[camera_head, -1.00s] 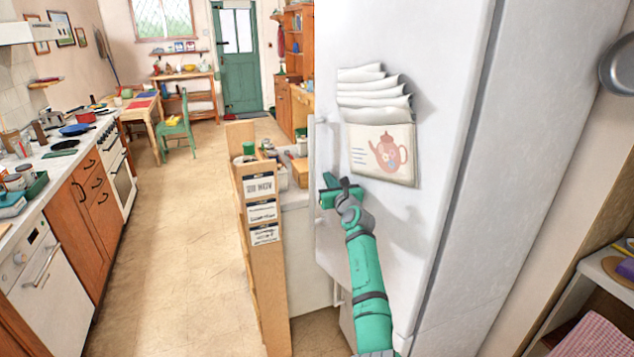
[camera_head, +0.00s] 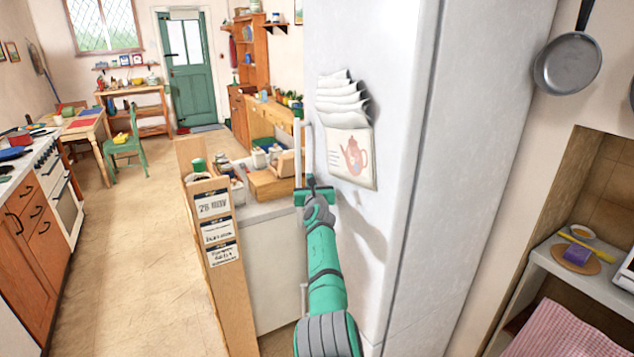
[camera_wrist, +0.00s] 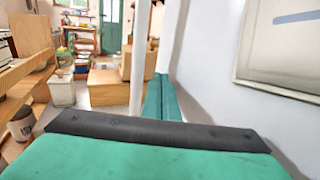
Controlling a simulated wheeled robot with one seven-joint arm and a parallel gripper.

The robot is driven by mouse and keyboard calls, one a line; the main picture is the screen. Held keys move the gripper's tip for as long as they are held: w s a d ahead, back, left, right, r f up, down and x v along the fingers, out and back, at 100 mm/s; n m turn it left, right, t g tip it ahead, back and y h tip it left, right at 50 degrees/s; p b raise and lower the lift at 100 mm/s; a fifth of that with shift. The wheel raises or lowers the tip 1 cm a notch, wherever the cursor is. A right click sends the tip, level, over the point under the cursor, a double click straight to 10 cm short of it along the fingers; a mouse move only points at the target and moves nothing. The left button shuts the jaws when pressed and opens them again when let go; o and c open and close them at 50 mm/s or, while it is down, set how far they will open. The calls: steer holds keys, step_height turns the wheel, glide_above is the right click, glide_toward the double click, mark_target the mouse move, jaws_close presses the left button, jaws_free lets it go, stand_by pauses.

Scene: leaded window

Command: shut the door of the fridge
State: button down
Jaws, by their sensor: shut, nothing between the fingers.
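The white fridge door (camera_head: 350,45) fills the middle of the head view, with a paper holder with a teapot picture (camera_head: 352,155) on its face. Its pale upright handle (camera_head: 308,140) runs along the door's left edge. A dark line runs between the door and the fridge body (camera_head: 490,130); I cannot tell if any gap is open there. My green gripper (camera_head: 315,193) is shut and empty, close beside the handle at the door's left edge. In the wrist view the white handle (camera_wrist: 138,70) stands just beyond the green fingers; contact is unclear.
A wooden panel with labels (camera_head: 215,230) and a counter with boxes (camera_head: 270,185) stand close left of the door. The floor (camera_head: 130,230) beyond is open. A pan (camera_head: 567,65) hangs at right above a white shelf (camera_head: 590,275).

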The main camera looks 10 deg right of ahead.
steer(key=shift+w+d, duration=0.15)
steer(key=shift+d, duration=0.2)
stand_by(0.5)
